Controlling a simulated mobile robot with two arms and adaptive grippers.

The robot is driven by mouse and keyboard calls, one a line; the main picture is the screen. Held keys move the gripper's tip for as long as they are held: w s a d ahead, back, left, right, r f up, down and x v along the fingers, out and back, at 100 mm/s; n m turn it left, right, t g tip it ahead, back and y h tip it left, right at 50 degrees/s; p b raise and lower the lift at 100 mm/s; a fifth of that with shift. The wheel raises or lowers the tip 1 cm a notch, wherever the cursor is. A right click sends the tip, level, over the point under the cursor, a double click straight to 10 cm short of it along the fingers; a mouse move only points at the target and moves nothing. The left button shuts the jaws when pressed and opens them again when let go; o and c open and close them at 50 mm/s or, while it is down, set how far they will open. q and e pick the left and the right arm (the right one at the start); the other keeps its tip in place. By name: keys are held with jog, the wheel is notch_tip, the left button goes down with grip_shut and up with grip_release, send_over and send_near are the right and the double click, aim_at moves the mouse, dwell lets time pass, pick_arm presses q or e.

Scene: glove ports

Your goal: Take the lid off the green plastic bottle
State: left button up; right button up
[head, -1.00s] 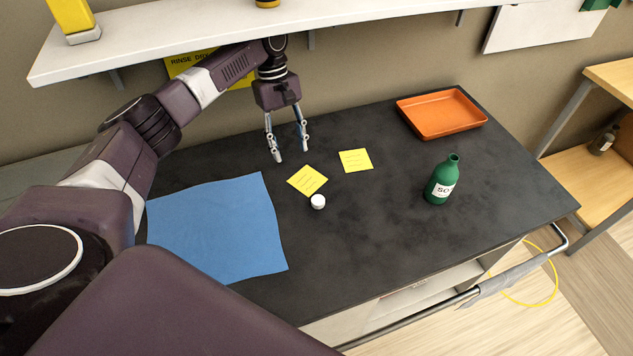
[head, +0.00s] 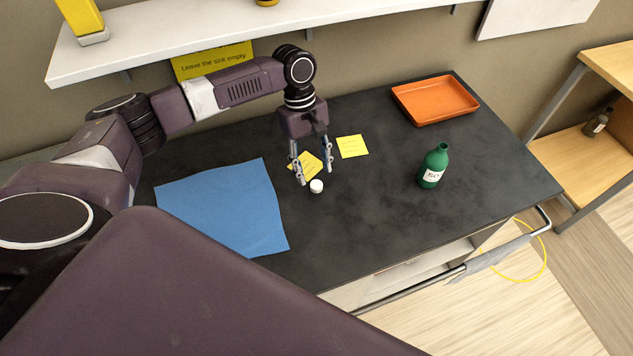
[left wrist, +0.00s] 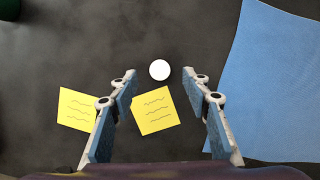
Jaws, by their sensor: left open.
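The green plastic bottle (head: 434,166) stands upright at the right of the dark worktop, with a white label. Its neck shows no lid on it. A small white lid (head: 317,186) lies on the worktop near the middle; it also shows in the left wrist view (left wrist: 159,70). My left gripper (head: 314,176) is open and empty, pointing down just behind the lid; in the left wrist view its fingers (left wrist: 160,88) stand apart to either side below the lid. A dark green edge of the bottle (left wrist: 8,10) shows at that view's top left corner. My right gripper is out of view.
Two yellow notes (head: 352,146) (left wrist: 154,109) lie near the lid. A blue cloth (head: 222,208) covers the left of the worktop (head: 370,230). An orange tray (head: 436,100) sits at the back right. A white shelf (head: 250,30) overhangs the back. Around the bottle is clear.

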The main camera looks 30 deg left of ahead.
aim_at(316, 185)
pick_arm(q)
jog(key=x, duration=0.4)
jog(key=shift+a+f+p, duration=0.1)
jog(key=shift+p, duration=0.3)
jog(key=c, duration=0.8)
jog(key=shift+c, duration=0.2)
